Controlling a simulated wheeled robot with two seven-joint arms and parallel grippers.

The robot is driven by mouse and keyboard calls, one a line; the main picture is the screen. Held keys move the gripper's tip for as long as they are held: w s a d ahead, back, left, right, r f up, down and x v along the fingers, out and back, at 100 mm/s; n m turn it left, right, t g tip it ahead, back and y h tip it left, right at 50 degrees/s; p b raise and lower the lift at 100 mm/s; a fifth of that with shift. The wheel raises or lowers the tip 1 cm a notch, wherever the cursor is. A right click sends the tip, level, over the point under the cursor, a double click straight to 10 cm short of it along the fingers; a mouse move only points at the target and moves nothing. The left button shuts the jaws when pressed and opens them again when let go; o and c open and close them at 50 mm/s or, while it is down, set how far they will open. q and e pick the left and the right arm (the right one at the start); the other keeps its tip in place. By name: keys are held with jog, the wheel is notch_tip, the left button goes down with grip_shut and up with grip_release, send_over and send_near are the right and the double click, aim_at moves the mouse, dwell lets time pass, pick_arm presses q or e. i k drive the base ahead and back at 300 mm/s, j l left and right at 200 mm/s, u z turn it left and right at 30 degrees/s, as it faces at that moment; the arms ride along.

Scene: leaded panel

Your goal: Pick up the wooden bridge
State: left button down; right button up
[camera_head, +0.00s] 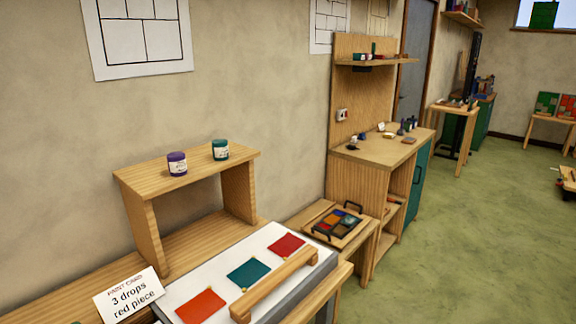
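The wooden bridge (277,284) looks like a light-wood bar with a raised block at each end. It lies slantwise along the right side of a white panel (228,272), at the bottom middle of the head view. Red (287,245), teal (248,274) and orange-red (201,305) pieces lie on the panel, left of the bridge. The bridge's near end is close to the panel's front edge. Nothing is touching the bridge from above. Neither of my grippers is in view.
A wooden riser (190,165) behind the panel carries a purple jar (177,164) and a green jar (220,149). A paint card (129,296) stands left of the panel. A wooden tray (339,225) with coloured pieces sits to the right. Green floor (470,230) is open at right.

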aim_at(239, 312)
jog(key=i+l+u, duration=0.1)
jog(key=u, duration=0.3)
jog(key=l+u, duration=0.15)
jog(key=u, duration=0.2)
jog(key=i+l+u, duration=0.15)
jog(key=u, duration=0.25)
jog(key=l+u, duration=0.35)
jog(key=j, duration=0.1)
